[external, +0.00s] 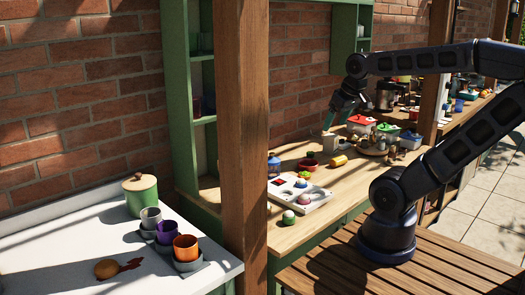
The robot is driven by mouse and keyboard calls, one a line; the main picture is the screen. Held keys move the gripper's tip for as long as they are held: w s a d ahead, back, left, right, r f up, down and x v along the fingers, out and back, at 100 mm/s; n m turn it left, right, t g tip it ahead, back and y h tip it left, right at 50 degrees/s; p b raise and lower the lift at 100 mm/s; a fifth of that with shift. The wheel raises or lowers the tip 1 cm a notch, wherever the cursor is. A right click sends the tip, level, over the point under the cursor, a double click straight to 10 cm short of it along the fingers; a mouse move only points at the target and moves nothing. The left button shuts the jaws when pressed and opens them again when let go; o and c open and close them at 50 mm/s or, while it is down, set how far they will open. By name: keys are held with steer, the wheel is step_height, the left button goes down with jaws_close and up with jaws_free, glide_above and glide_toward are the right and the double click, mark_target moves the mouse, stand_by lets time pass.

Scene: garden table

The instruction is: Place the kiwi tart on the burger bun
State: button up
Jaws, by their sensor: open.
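My arm reaches over the wooden counter from the right, and my gripper (332,122) points down and left near the brick wall. It is open; nothing shows clearly between its fingers. I cannot surely tell the kiwi tart or the burger bun at this size. A small round thing with a green top (289,216) sits at the front corner of the white tray. Another small green-topped thing (304,175) is behind the tray. Both are well in front of my gripper. A round brown thing (106,268) lies on the white table at left, beside a dark red-brown patch.
The white compartment tray (318,199) holds small round things. A red pot (308,164), a yellow piece (338,160) and red- and green-lidded boxes (361,122) stand around. A wooden post (243,150) divides the view. Cups (185,247) and a green canister (140,195) stand at left.

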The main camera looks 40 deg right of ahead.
stand_by(0.4)
steer(key=n+g+h, duration=0.3)
steer(key=n+h, duration=0.1)
steer(key=n, duration=1.8)
glide_above(305, 173)
steer(key=s+a, duration=0.2)
steer(key=a, duration=0.1)
steer(key=shift+d+f, duration=0.15)
steer(key=shift+f, duration=14.5)
steer(key=shift+w+x, duration=0.2)
steer(key=shift+x, duration=1.1)
steer(key=shift+w+x, duration=0.2)
steer(key=shift+x, duration=1.1)
steer(key=shift+c, duration=0.3)
steer(key=c, duration=1)
steer(key=shift+c, duration=0.2)
